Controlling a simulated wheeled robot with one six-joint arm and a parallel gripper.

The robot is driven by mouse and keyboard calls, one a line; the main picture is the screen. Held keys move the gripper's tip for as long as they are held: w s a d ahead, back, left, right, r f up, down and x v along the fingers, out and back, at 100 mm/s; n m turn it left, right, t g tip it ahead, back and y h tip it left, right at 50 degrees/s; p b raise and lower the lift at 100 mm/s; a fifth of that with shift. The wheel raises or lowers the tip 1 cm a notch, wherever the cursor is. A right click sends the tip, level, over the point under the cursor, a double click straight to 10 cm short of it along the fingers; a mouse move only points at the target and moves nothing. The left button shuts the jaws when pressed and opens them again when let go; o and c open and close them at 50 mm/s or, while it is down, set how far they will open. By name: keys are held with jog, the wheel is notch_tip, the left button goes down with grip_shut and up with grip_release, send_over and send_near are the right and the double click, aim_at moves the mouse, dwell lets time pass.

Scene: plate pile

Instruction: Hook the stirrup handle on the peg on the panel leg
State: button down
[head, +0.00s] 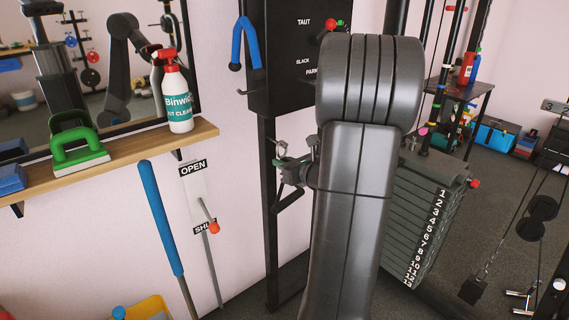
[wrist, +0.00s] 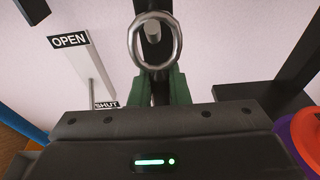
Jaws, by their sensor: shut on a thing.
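A round metal ring, seemingly the top of the stirrup handle (wrist: 134,45), stands between the green fingertips of my gripper (wrist: 158,92) in the wrist view. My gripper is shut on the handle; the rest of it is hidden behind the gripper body. The peg (wrist: 152,33) shows as a grey stub inside the ring's opening. I cannot tell whether it passes through the ring or lies behind it. In the head view my gripper (head: 281,166) is close beside the dark panel leg (head: 268,235), below the black panel (head: 285,88).
A blue hook-shaped handle (head: 237,45) hangs left of the panel. An OPEN/SHUT lever (head: 207,213) is on the wall at left. A wooden shelf (head: 130,150) holds a spray bottle (head: 177,95) and a green-handled brush (head: 78,150). A numbered weight stack (head: 425,215) stands at right.

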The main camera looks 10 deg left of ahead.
dwell(0.4)
jog(key=c, duration=1.3)
grip_release()
jog(key=p+v, duration=0.2)
jog(key=v, duration=1.2)
jog(key=shift+a+f, duration=0.1)
jog(key=shift+a, duration=0.1)
